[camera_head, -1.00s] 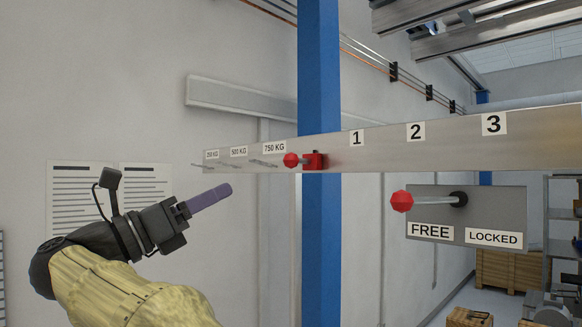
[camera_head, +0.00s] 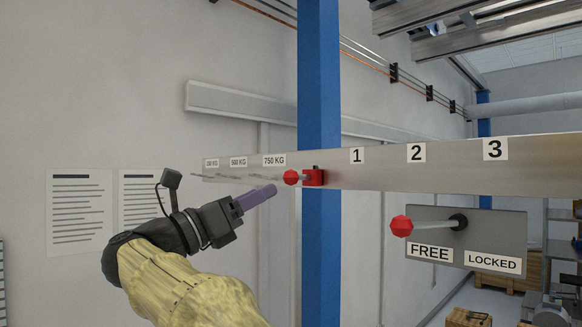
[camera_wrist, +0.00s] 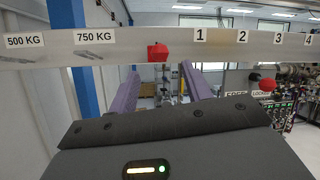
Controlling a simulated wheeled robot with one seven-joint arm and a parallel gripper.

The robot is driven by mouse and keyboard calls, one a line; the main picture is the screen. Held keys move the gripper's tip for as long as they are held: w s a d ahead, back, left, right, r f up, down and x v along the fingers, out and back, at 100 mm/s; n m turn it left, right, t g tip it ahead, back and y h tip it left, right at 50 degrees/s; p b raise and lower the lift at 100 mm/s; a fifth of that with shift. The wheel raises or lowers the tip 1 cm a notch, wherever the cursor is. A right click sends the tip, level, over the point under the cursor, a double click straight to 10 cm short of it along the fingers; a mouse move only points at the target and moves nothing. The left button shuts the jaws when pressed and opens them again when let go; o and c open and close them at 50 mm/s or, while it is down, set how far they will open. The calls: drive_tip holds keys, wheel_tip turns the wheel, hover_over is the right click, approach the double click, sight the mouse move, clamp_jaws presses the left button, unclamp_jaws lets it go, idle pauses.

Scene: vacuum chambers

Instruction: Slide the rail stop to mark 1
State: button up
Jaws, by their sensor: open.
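The rail stop (camera_head: 312,177) is a red block with a red knob on a short rod, on the metal rail (camera_head: 380,172). It sits left of the mark 1 label (camera_head: 357,155), between that and the 750 KG label. My gripper (camera_head: 274,190), with purple fingers, is just left of and slightly below the red knob in the head view. In the wrist view the fingers of my open gripper (camera_wrist: 160,85) are spread, with the red stop (camera_wrist: 157,52) appearing above and between their tips. Nothing is between the fingers. The mark 1 label also shows in the wrist view (camera_wrist: 200,36).
A plate (camera_head: 465,235) marked FREE and LOCKED hangs below the rail at right, with a red-knobbed lever (camera_head: 402,226) on the FREE side. A blue post (camera_head: 320,250) stands behind the stop. Thin pegs (camera_head: 235,178) stick out at the rail's left end.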

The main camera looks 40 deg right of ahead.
sight(285, 182)
drive_tip(key=p+x, duration=0.4)
drive_tip(key=x, duration=0.4)
drive_tip(key=shift+d+r, duration=0.2)
drive_tip(key=shift+d, duration=0.3)
clamp_jaws()
